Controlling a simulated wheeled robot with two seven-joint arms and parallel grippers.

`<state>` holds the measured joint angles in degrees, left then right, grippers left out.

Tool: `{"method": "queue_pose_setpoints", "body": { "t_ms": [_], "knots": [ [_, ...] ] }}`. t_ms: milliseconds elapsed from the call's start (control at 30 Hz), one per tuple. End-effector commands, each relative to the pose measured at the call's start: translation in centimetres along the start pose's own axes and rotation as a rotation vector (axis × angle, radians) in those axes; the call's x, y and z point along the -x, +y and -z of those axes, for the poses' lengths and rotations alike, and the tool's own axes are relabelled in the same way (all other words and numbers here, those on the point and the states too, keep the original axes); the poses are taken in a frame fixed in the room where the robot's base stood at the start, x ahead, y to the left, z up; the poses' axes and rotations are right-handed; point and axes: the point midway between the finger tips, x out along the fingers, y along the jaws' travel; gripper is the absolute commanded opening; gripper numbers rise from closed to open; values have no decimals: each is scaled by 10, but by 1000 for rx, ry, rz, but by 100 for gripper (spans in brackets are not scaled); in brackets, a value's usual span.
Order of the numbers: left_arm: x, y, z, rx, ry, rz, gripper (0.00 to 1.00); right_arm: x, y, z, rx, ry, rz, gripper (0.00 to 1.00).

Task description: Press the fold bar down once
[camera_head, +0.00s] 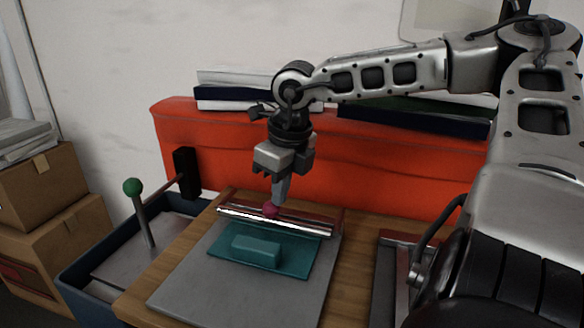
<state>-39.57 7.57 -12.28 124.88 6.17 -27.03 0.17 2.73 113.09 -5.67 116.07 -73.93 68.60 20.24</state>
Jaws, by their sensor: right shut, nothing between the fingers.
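The fold bar (300,222) is a shiny metal bar across the back of a grey plate (200,290). A small dark pink knob (271,210) sits at the bar, left of its middle. My right gripper (279,203) is shut and empty and points down. Its fingertips are at the knob, and I cannot tell whether they touch it. A teal sheet (225,256) lies on the plate in front of the bar, with a raised teal block (256,250) on it. My left gripper is not in view.
The plate rests on a wooden board (152,291). A lever with a green ball (132,187) stands in a blue tray (75,277) at the left. A red-orange panel (400,170) with books (220,97) on top stands behind. Cardboard boxes (45,190) are at far left.

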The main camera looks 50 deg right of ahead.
Motion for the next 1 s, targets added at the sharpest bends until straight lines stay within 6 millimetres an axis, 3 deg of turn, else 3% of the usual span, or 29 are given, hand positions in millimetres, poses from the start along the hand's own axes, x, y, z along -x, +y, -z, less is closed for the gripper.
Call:
{"method": "queue_pose_setpoints", "body": {
  "t_ms": [767,1000],
  "knots": [
    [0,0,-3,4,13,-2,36,-4,5,2,0,0,-1,0],
    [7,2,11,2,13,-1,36,19,-3,-2,10,-3,-3,0]
  ]
}}
